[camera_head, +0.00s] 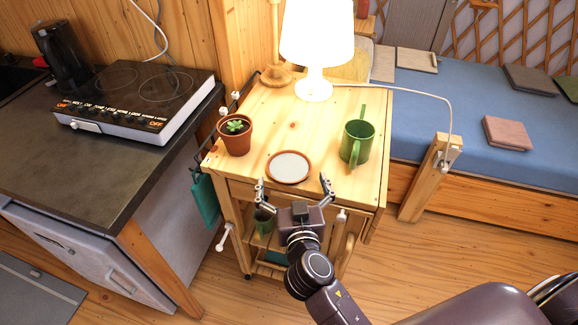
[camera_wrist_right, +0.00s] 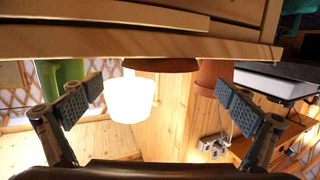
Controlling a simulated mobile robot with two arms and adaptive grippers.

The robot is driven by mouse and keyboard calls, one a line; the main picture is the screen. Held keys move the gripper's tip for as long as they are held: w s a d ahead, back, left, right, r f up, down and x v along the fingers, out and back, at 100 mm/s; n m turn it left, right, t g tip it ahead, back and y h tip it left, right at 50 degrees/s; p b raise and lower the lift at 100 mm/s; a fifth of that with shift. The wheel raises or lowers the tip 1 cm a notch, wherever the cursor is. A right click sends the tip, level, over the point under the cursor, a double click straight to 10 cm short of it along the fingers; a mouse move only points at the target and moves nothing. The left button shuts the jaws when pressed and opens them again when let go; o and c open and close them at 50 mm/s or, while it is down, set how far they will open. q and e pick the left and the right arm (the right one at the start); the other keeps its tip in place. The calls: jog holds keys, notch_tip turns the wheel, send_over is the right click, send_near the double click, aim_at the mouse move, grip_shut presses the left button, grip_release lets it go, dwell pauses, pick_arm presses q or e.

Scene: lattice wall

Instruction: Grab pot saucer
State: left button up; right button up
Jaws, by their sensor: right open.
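The pot saucer (camera_head: 289,167) is a round terracotta dish with a pale inside. It lies flat near the front edge of the wooden trolley top (camera_head: 300,117). In the right wrist view, which looks upside down, its brown underside or rim (camera_wrist_right: 160,65) shows at the trolley edge, between my fingers. My right gripper (camera_head: 293,183) is open and empty, just in front of the saucer at the trolley's front edge. Its fingers (camera_wrist_right: 160,90) are spread wide and do not appear to touch the saucer. My left gripper is not in view.
A potted succulent (camera_head: 235,135) stands left of the saucer and a green mug (camera_head: 357,142) to its right. A lit white lamp (camera_head: 316,45) stands behind. A hob counter (camera_head: 110,150) is at left, a blue bed (camera_head: 440,110) at right.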

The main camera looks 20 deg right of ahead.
aim_at(289, 173)
jog(key=x, duration=0.3)
jog(key=p+x, duration=0.1)
jog(key=shift+w+f, duration=0.3)
jog(key=shift+f, duration=0.15)
jog(key=c, duration=1.2)
jog(key=shift+r, duration=0.1)
